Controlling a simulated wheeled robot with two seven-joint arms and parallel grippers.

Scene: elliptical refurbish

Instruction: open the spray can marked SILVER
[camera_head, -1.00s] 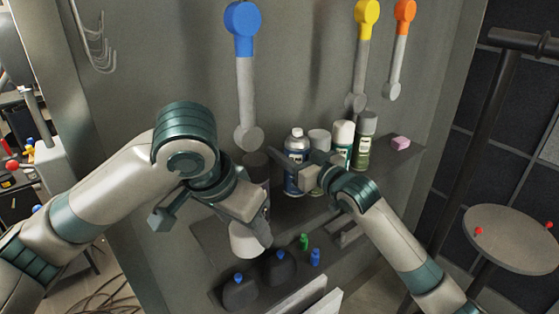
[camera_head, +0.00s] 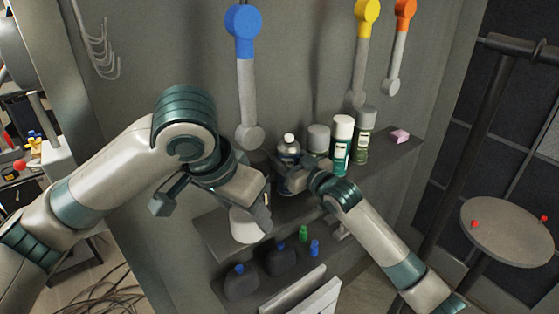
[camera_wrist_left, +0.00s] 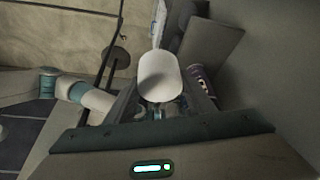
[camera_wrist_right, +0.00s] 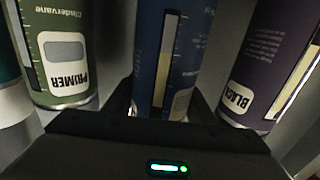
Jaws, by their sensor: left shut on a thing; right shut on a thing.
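A blue spray can (camera_head: 289,146) is on the upper shelf in the head view, with a narrow pale nozzle-like top showing. It also shows in the right wrist view (camera_wrist_right: 168,60); its name is not readable. My right gripper (camera_head: 285,181) is shut around this can's side. My left gripper (camera_head: 262,218) is to the left of it, lower and in front of the shelf, shut on a white rounded cap (camera_wrist_left: 160,76). The cap also shows in the head view (camera_head: 246,227), apart from the can.
PRIMER can (camera_wrist_right: 62,55) and BLACK can (camera_wrist_right: 268,60) stand close on either side of the held can. A white-capped green can (camera_head: 342,143) and an olive can (camera_head: 363,140) stand farther right. Dark bottles (camera_head: 281,260) sit on the lower shelf. A pink block (camera_head: 399,136) lies right.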

